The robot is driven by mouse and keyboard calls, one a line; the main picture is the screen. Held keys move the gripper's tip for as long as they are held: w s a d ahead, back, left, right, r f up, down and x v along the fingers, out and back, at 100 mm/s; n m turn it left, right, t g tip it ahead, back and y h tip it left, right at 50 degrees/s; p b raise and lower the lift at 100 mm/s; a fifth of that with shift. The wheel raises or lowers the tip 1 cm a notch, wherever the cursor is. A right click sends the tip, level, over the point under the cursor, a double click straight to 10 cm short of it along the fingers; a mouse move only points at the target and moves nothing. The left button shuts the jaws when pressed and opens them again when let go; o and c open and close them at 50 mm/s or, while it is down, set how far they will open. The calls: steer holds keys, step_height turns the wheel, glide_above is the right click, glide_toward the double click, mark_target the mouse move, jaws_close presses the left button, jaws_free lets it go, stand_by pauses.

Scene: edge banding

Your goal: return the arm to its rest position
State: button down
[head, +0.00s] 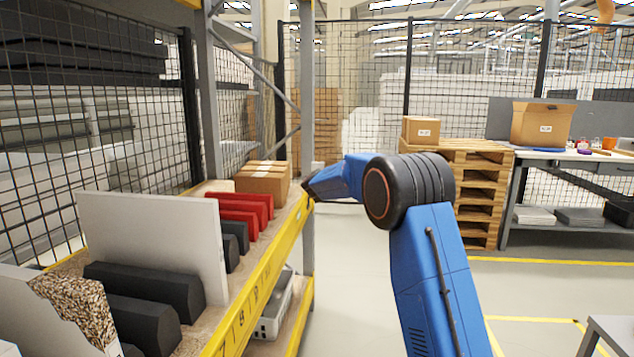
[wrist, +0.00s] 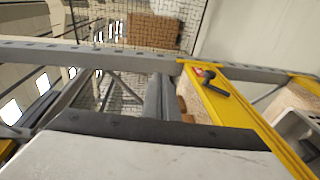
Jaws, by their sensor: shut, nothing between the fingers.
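My blue arm with its dark round joint rises from the lower middle of the head view. Its forearm points left to the shelf's yellow front beam. My gripper (head: 309,190) shows small and dark at its end, beside the upright post. It is shut with nothing held. Its fingers are not clear in the wrist view, where a pale flat surface (wrist: 150,160) and a dark bar (wrist: 165,130) fill the bottom. A white panel (head: 150,240) stands on the shelf, apart from my gripper.
The shelf's yellow beam (head: 262,285) runs along the left, with dark blocks (head: 150,285), red blocks (head: 246,208) and a carton (head: 264,178) behind it. Stacked pallets (head: 480,190) and a workbench (head: 590,157) stand at the back right. The floor between has free room.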

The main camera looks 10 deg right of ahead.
steer(key=shift+s+r, duration=0.35)
steer(key=shift+r, duration=0.05)
steer(key=s+a+r+m+g+y, duration=0.2)
steer(key=s+y, duration=0.1)
steer(key=s, duration=1.3)
steer(key=s+a+r+m+g+y, duration=0.2)
steer(key=s+a+y, duration=0.1)
steer(key=s, duration=1.3)
steer(key=s+d+f+m+g, duration=0.2)
steer(key=s+f, duration=0.5)
steer(key=s, duration=0.8)
steer(key=s+d+f+m+g+h, duration=0.1)
steer(key=s+f+m, duration=0.4)
steer(key=s, duration=1.1)
steer(key=s+d+f+m+g+h, duration=0.1)
steer(key=s+d+f+m+g, duration=0.2)
steer(key=s+f, duration=0.6)
steer(key=s+m+g, duration=0.1)
steer(key=s, duration=0.6)
steer(key=shift+s+d+g, duration=0.2)
steer(key=shift+s+g, duration=0.05)
steer(key=shift+g, duration=0.05)
